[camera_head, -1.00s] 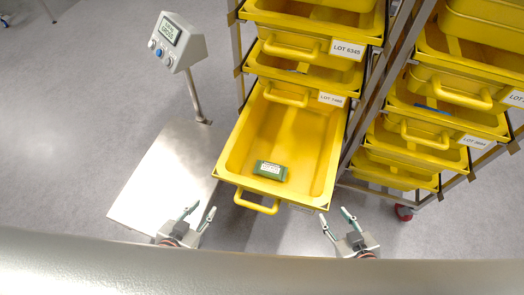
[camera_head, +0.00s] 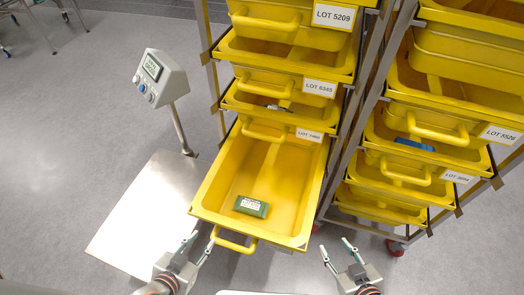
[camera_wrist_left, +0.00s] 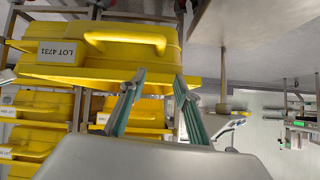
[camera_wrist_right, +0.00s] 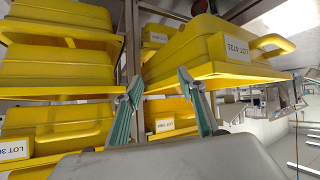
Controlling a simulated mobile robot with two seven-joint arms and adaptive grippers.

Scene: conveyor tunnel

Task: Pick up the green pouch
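The green pouch (camera_head: 252,206) with a white label lies flat in the near part of the pulled-out yellow tray (camera_head: 225,165). My left gripper (camera_head: 197,243) is open and empty, just in front of the tray's near-left side, close to its handle. My right gripper (camera_head: 337,248) is open and empty, to the right of the tray's near-right corner. Both stand apart from the pouch. The left wrist view shows the left fingers (camera_wrist_left: 153,85) spread with nothing between. The right wrist view shows the right fingers (camera_wrist_right: 160,90) spread too. The pouch is not seen in either wrist view.
Racks of labelled yellow trays stand behind and to the right; a blue item (camera_head: 415,145) lies in one right tray. A metal platform scale (camera_head: 150,210) with a display post (camera_head: 160,80) stands at left.

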